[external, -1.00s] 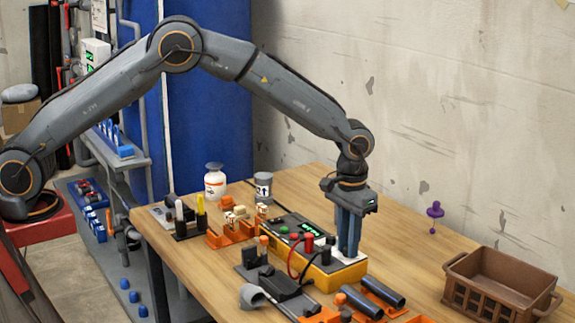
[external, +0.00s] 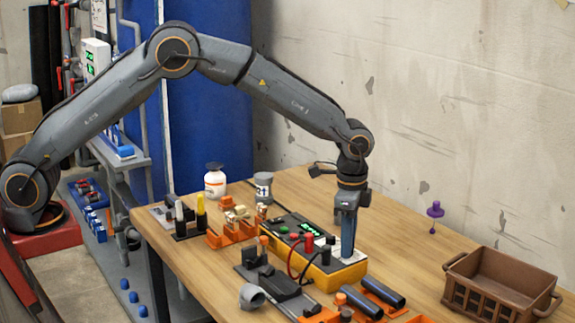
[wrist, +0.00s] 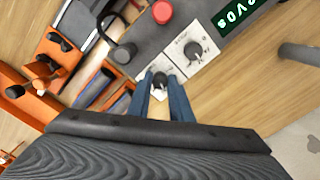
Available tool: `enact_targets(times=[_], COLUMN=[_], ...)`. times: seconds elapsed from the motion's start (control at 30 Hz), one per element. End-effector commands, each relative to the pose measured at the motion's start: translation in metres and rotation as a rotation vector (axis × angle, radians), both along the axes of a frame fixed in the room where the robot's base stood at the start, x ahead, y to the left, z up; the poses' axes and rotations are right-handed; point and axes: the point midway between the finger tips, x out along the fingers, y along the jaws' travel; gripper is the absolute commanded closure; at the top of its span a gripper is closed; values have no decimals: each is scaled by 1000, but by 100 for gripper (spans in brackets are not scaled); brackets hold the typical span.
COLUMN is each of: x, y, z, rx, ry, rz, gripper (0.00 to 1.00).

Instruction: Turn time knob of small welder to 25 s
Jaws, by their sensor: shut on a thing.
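The small welder (external: 338,277) is a yellow and black box on the wooden table, with a green-lit display (external: 311,229) on top. In the wrist view the display (wrist: 238,14) is cut off by the top edge. Two dark knobs sit on white dial plates on the welder's top. One knob (wrist: 195,49) stands free near the display. The other knob (wrist: 160,79) is between the fingertips of my gripper (wrist: 160,82), which is shut on it. My gripper (external: 347,257) points straight down at the welder's right end. The dial marks are too small to read.
Red and black plugs with cables stand on the welder (external: 308,241). Dark pipes (external: 383,292) in orange holders lie in front. A brown crate (external: 500,285) is at the right, a white bottle (external: 215,183) and grey can (external: 263,186) behind.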

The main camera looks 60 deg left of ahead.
Motion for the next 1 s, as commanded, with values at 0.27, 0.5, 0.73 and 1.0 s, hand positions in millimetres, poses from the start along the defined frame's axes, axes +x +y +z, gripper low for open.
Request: enact_targets(times=[0.27,0.5,0.73,1.0], x=[1,1,1,2], y=[0,1,1,1], z=[0,0,0,1], rx=[0,0,0,0], ry=[-1,-1,-1,-1], rz=[-260,-485,-673,-823], gripper=[100,100,100,100])
